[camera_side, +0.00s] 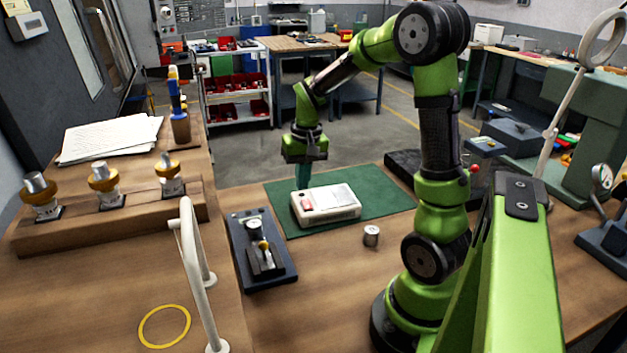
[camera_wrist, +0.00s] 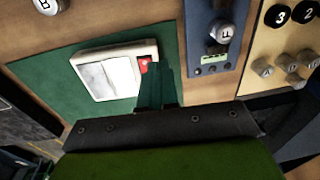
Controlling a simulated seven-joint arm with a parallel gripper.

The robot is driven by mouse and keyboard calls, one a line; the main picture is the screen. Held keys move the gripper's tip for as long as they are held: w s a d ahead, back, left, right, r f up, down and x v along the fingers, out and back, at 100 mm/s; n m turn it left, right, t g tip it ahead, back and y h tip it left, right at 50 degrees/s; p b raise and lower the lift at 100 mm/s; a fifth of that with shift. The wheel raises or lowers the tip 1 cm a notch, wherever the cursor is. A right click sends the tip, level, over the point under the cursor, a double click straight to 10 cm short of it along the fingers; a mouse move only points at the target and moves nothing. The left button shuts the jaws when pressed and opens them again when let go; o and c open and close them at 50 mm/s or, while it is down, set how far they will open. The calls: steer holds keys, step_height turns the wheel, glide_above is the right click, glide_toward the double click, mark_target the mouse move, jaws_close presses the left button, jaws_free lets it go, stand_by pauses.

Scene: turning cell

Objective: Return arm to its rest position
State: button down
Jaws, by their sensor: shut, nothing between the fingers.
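My gripper (camera_side: 303,176) has teal fingers that point down over the green mat (camera_side: 388,207), close to the back left edge of a white box (camera_side: 332,208) with a red button. The fingers are shut with nothing between them. In the wrist view the closed fingertips (camera_wrist: 154,73) appear beside the box's red button (camera_wrist: 146,65). I cannot tell whether they touch the box. My arm reaches from its base on the bench at right, up and over to the left.
A blue gauge fixture (camera_side: 280,277) and a small metal cylinder (camera_side: 371,236) stand near the mat. Several tool holders (camera_side: 104,186) sit on a wooden stand at left. A white bent rail (camera_side: 188,250) rises in front. Bare bench lies around the yellow ring (camera_side: 164,347).

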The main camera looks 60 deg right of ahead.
steer(key=s+a+r+n+t+y, duration=0.1)
steer(key=s+a+r+n+t, duration=0.1)
steer(key=a, duration=0.8)
steer(key=s+a+r+n+t, duration=0.3)
steer(key=s+a+r, duration=0.3)
steer(key=a+r, duration=0.2)
steer(key=shift+s+a+r+t+y, duration=0.15)
steer(key=shift+a+r+t+y, duration=0.35)
steer(key=shift+a, duration=0.75)
